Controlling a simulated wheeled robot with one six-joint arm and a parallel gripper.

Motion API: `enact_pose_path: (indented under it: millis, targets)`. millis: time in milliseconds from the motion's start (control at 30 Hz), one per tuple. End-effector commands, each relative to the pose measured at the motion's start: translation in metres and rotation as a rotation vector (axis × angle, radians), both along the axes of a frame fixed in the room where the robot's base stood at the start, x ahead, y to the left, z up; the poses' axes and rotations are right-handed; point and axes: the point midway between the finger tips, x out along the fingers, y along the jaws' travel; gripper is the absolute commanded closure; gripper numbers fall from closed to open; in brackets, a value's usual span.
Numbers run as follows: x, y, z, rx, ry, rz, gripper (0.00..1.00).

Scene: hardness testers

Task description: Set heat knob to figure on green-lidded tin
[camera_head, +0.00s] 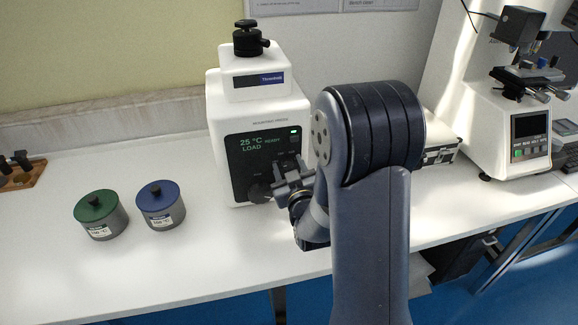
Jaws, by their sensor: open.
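The green-lidded tin (112,224) stands at the left of the white bench. Its white label (99,232) faces me, but its figure is too small to read surely. The white mounting press (216,120) stands at the back middle. Its dark panel (240,163) shows "25 °C", "LOAD" and "READY" in green. A dark round knob (259,193), which looks like the heat knob, is low on the panel; its setting cannot be read. My gripper (279,183) is open at the knob's right side. It partly hides the knob and panel; I cannot tell whether it touches.
A blue-lidded tin (158,220) with a label stands right of the green one. A wooden stand (22,178) is at the far left. A grey-white case (440,148) and a hardness tester (507,110) are at right. The bench front (200,265) is clear.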

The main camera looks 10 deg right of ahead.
Motion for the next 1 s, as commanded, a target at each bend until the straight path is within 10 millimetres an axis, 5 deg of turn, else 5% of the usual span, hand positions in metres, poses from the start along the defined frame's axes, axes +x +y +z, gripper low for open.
enact_pose_path:
  millis: [200, 733, 1000]
  targets:
    - [0.0001, -0.0001, -0.0002, 0.0, 0.0, 0.0, 0.53]
    - [-0.0001, 0.0, -0.0001, 0.0, 0.0, 0.0, 0.96]
    - [-0.0001, 0.0, -0.0019, 0.029, -0.001, 0.0, 0.96]
